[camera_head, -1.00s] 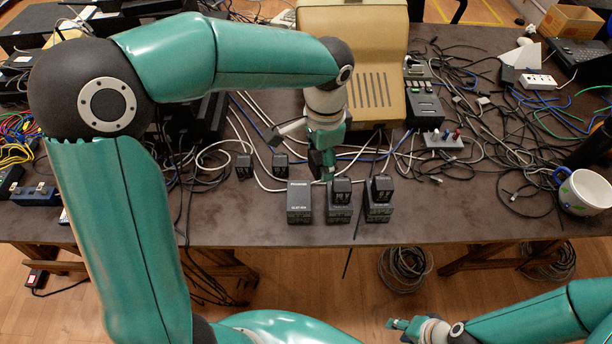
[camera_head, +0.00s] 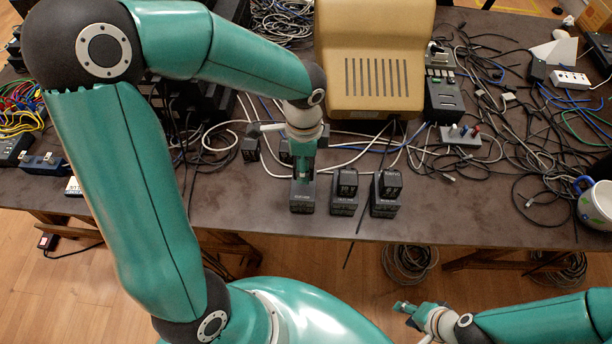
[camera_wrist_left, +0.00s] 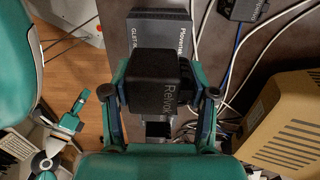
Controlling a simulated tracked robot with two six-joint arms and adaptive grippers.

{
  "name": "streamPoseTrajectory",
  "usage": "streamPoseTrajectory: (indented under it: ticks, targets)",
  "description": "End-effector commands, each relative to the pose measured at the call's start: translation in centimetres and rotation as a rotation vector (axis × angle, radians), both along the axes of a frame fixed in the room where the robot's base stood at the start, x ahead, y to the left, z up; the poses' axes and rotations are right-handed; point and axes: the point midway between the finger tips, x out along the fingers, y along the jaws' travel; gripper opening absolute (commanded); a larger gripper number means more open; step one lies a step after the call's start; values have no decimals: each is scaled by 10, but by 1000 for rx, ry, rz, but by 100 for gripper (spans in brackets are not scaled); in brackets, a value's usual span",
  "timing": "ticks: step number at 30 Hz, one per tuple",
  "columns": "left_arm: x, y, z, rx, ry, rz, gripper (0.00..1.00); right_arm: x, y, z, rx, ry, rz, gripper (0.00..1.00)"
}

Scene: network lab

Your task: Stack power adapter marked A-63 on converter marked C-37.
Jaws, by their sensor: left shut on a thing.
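My left gripper (camera_head: 302,172) is shut on a small black power adapter (camera_wrist_left: 165,77), seen between its fingers in the left wrist view. It is over the leftmost dark grey converter (camera_head: 302,200), which also shows behind the adapter in the left wrist view (camera_wrist_left: 157,32). I cannot tell whether adapter and converter touch. Two other converters (camera_head: 343,208) (camera_head: 384,210) stand to the right, each with a black adapter on top (camera_head: 347,181) (camera_head: 389,183). The marks A-63 and C-37 are not legible. My right gripper (camera_head: 405,307) is low in front of the table, its jaw state unclear.
Two black adapters (camera_head: 250,149) (camera_head: 285,150) are on the table behind the left gripper, one partly hidden. A beige device (camera_head: 372,75) stands at the back. Cables clutter the table's right part. A white mug (camera_head: 598,205) stands at the right edge.

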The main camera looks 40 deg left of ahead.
Motion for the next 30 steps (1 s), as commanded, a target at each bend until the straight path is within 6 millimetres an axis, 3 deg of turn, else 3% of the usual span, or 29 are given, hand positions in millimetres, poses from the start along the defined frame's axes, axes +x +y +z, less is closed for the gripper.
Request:
streamPoseTrajectory:
  ticks: [15,27,28,30]
  targets:
    - [-1,1,-56,0,1,1,17,0,0,-5,0,0,0,40]
    - [0,1,-62,1,-1,2,17,0,0,-9,0,0,0,40]
    - [0,1,-61,1,-1,2,61,0,0,-8,0,0,0,40]
    - [0,1,-61,1,-1,2,73,0,0,-7,0,0,0,40]
